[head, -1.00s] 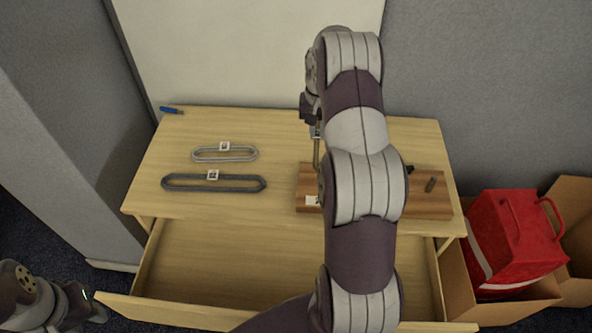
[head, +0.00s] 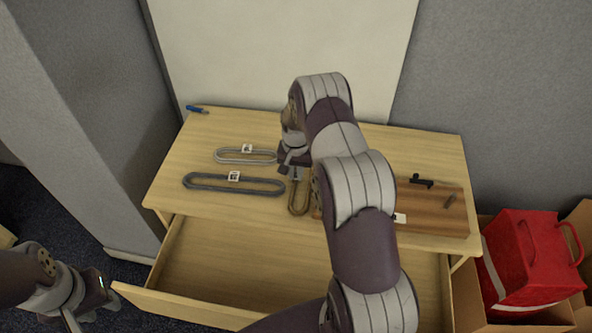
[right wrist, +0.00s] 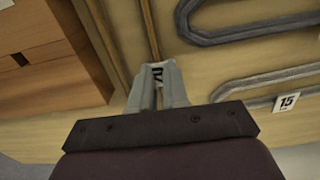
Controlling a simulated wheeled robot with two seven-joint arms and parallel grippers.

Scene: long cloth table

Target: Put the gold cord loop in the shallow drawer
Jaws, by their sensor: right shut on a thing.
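The gold cord loop (head: 299,198) is a narrow tan loop, just left of the wooden board in the head view. My right gripper (head: 292,172) is shut on its far end; the fingers (right wrist: 157,78) pinch it in the right wrist view, where its two strands (right wrist: 152,30) run up the picture. I cannot tell whether the loop touches the tabletop. The shallow drawer (head: 215,262) is pulled open below the table's front edge, and its visible floor is bare. My right arm covers part of it. My left gripper (head: 88,306) is at the lower left, outside the drawer; its jaws are unclear.
A light grey loop (head: 228,161) and a dark grey loop (head: 210,188), both tagged, lie on the table left of my right gripper. The wooden board (head: 436,221) carries small dark fittings. A blue item (head: 197,109) lies far left. A red bag (head: 530,258) sits in a box at right.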

